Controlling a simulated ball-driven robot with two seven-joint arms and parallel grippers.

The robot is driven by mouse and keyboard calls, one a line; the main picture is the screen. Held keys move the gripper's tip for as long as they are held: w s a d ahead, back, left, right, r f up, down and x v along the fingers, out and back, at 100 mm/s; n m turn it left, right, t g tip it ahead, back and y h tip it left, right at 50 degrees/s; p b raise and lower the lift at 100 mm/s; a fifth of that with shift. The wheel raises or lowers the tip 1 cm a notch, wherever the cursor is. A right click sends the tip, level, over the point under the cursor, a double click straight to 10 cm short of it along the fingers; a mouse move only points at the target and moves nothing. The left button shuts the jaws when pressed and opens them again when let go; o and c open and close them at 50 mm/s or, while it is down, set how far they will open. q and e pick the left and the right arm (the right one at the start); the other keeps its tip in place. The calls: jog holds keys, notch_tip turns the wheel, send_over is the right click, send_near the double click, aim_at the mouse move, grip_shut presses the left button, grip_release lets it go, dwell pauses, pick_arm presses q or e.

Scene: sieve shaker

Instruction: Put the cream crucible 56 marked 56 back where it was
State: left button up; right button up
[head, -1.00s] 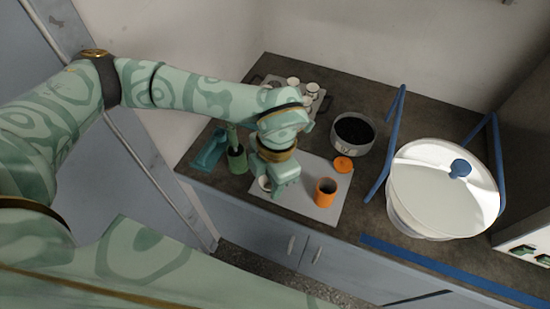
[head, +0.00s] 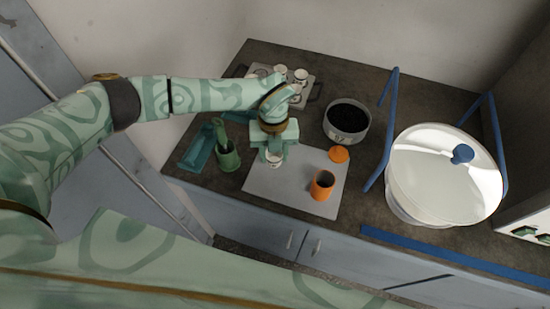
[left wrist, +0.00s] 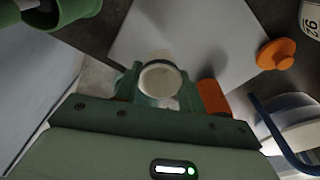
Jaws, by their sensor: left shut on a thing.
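My left gripper (head: 273,150) is shut on a small cream crucible (head: 274,160) above the light grey mat (head: 262,183). In the left wrist view the crucible (left wrist: 160,79) sits between the two fingers, its open mouth facing the camera; its marking cannot be read. A grey tray (head: 307,83) at the back of the counter, behind my gripper, carries several white crucibles (head: 281,72). My arm hides part of this tray. My right gripper does not show in either view.
An orange cup (head: 322,186) and orange lid (head: 339,154) are on the mat's right part. A green pot (head: 228,157) and teal tray (head: 194,150) are to the left. A sieve with dark contents (head: 346,121) and a white lidded drum (head: 445,180) between blue bars stand right.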

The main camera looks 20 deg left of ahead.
aim_at(275, 158)
pick_arm(q)
jog(key=shift+w+a+f, duration=0.1)
jog(key=shift+w+f, duration=0.6)
jog(key=shift+f, duration=0.2)
jog(key=f, duration=0.1)
jog(key=f+b, duration=0.1)
jog(key=f, duration=0.1)
jog(key=shift+w+f, duration=0.15)
jog(key=shift+w, duration=0.15)
jog(key=shift+a+f, duration=0.1)
jog(key=shift+f, duration=0.1)
jog(key=shift+f+b, duration=0.1)
jog(key=shift+b, duration=0.2)
jog(key=o, duration=1)
jog(key=r, duration=0.4)
jog(key=r+p, duration=0.1)
jog(key=r, duration=0.3)
jog(key=w+r+p, duration=0.1)
jog(key=r, duration=0.3)
jog(key=shift+w+a+r, duration=0.1)
jog(key=shift+a+r, duration=0.05)
jog(key=shift+a, duration=0.1)
